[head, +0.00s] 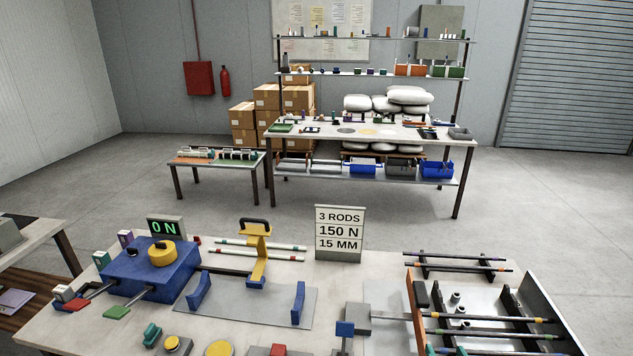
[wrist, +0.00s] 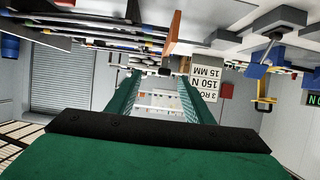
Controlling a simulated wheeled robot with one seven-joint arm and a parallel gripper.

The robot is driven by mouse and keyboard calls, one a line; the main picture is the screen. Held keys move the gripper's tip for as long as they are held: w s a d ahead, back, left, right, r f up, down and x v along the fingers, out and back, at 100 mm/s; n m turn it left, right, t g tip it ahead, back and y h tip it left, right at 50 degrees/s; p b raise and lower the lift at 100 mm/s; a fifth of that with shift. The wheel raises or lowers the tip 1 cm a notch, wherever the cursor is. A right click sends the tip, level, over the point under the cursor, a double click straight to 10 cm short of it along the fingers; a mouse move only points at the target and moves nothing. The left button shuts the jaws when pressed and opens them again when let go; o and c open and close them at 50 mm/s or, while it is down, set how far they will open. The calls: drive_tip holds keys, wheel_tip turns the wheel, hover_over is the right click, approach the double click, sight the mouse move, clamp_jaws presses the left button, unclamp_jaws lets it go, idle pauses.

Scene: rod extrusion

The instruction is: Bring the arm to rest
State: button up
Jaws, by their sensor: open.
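My gripper (wrist: 160,82) shows in the wrist view as two green fingers set apart with nothing between them. It is open and empty. The wrist picture is upside down, and the workbench stands at its top edge. Through the gap between the fingers I see the far shelving. My arm and gripper do not show in the head view. The workbench (head: 60,327) fills the lower part of the head view.
A stocked back table (head: 313,131) stands behind. Open floor (head: 400,220) lies between.

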drive_tip(key=s+a+f+m+h, duration=0.1)
drive_tip(key=s+a+f, duration=1.1)
drive_tip(key=a+f, duration=0.35)
drive_tip(key=s+a+r+n+t+y, duration=0.1)
drive_tip(key=s+a+r, duration=0.1)
drive_tip(key=s+a, duration=0.4)
drive_tip(key=s+a+r+n+t+y, duration=0.1)
drive_tip(key=s+a+r, duration=0.2)
drive_tip(key=s+a, duration=0.4)
drive_tip(key=s, duration=0.8)
drive_tip(key=shift+s+y, duration=0.2)
drive_tip(key=shift+y, duration=0.1)
